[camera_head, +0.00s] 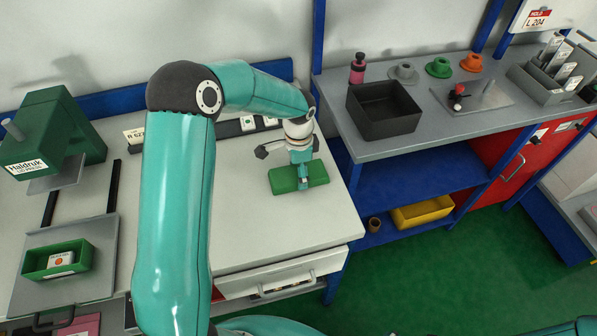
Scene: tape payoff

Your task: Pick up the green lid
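The green lid (284,180) is a flat rectangular piece lying on the light worktop, near the middle of the view. My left arm comes up from the lower left and bends over to it. My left gripper (303,183) points down at the lid's middle, and its fingertips meet or overlap the lid there. The fingers hide that part of the lid, and I cannot tell whether they are closed on it. No gap between lid and worktop shows clearly. My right gripper is not in view.
A green press (45,137) and an open green box (78,252) holding a small labelled item stand at left. A strip with white labels (228,128) runs behind the lid. At right, a grey bench (430,135) carries a black tray (384,122). The worktop right of the lid is clear.

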